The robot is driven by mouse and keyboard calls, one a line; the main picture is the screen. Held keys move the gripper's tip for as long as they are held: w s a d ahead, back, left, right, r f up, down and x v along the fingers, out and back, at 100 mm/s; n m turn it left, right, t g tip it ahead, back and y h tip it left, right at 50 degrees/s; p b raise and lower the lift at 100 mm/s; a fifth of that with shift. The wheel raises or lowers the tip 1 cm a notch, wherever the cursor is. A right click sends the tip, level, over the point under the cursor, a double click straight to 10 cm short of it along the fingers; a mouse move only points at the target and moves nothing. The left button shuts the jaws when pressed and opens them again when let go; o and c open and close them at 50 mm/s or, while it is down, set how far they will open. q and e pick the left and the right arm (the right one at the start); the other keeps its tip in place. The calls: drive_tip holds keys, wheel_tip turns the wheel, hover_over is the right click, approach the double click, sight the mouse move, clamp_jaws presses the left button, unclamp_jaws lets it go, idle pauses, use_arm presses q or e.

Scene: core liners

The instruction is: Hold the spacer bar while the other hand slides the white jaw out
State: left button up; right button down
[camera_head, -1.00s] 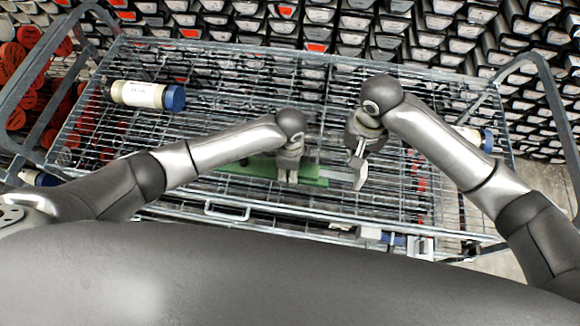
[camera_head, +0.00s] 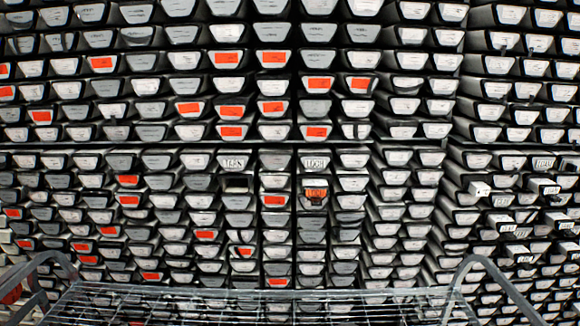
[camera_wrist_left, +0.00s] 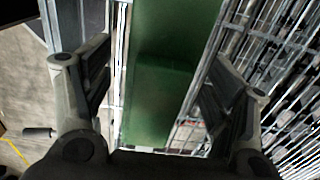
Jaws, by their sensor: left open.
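A green bar (camera_wrist_left: 165,40), which looks like the spacer bar, runs down the middle of the left wrist view, with a darker band across it. My left gripper (camera_wrist_left: 157,78) is open, with one finger on each side of the bar and a gap beside each finger. I cannot tell how far the bar is from the fingers in depth. The white jaw is not visible in either current view. My right gripper is not in view.
The wire cart's top (camera_head: 250,300) shows only at the bottom of the head view, with a curved rail at each side. A tall rack (camera_head: 290,130) of trays with white and orange labels fills the view beyond it. Wire grid (camera_wrist_left: 270,60) lies right of the bar.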

use_arm(q)
drive_tip(key=shift+r, duration=0.1)
wheel_tip(320, 180, up, 12)
idle(0.5)
